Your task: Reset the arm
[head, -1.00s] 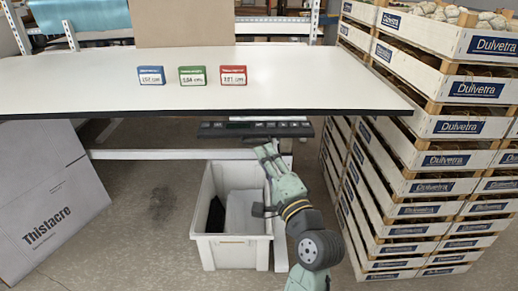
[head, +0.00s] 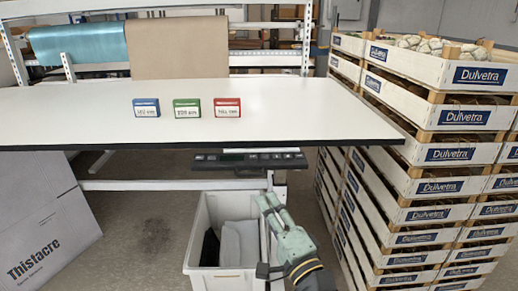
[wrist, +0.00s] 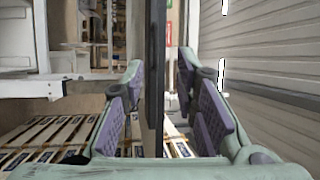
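My gripper (head: 270,203) is in the lower middle of the head view, in front of the table and beside the right rim of the white bin (head: 203,235). In the wrist view its two fingers with purple pads stand apart, so my gripper (wrist: 160,95) is open. A dark upright bar (wrist: 155,60) shows between the fingers; I cannot tell what it is or how far off. I see nothing held.
The white table (head: 300,110) carries blue (head: 146,108), green (head: 187,108) and red (head: 227,107) boxes. A dark control panel (head: 250,160) hangs under its front edge. Stacked crates (head: 440,155) stand close on the right. A grey carton (head: 40,220) is at left.

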